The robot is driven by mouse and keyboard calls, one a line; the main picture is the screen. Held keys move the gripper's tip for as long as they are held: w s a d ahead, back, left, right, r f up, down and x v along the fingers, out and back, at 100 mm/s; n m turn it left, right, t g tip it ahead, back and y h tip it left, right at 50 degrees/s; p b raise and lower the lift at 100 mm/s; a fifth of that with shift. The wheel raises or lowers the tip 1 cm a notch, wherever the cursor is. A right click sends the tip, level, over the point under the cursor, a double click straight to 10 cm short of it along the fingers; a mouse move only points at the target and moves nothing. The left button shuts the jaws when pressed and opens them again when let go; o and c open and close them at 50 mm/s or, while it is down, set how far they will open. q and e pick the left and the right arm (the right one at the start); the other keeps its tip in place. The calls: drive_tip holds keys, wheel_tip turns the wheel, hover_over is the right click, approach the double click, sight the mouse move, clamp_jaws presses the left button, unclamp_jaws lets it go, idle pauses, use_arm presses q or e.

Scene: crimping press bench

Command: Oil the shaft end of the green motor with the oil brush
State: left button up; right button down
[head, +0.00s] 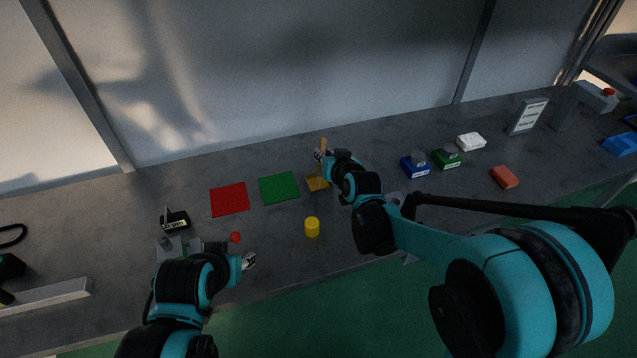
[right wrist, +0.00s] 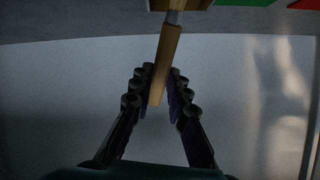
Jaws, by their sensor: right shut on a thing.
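My right gripper (head: 322,156) is shut on the wooden handle of the oil brush (head: 324,144). In the right wrist view the handle (right wrist: 166,58) sits between the two fingers (right wrist: 160,92), with a grey part at its far end; the bristles cannot be made out. A green unit (head: 447,159) with a white label and a grey top stands to the right, apart from the gripper. It looks like the green motor, but its shaft end is too small to tell. My left gripper (head: 249,261) is near the front edge; its opening is unclear.
A blue labelled unit (head: 414,167) stands beside the green one. Red (head: 229,199), green (head: 279,188) and orange (head: 316,183) pads lie on the bench. A yellow cylinder (head: 312,228), black labelled holder (head: 175,220), white block (head: 471,141) and orange-red block (head: 504,177) stand around.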

sight(324, 138)
drive_tip(key=shift+r+p, duration=2.35)
drive_tip(key=shift+r, duration=0.6)
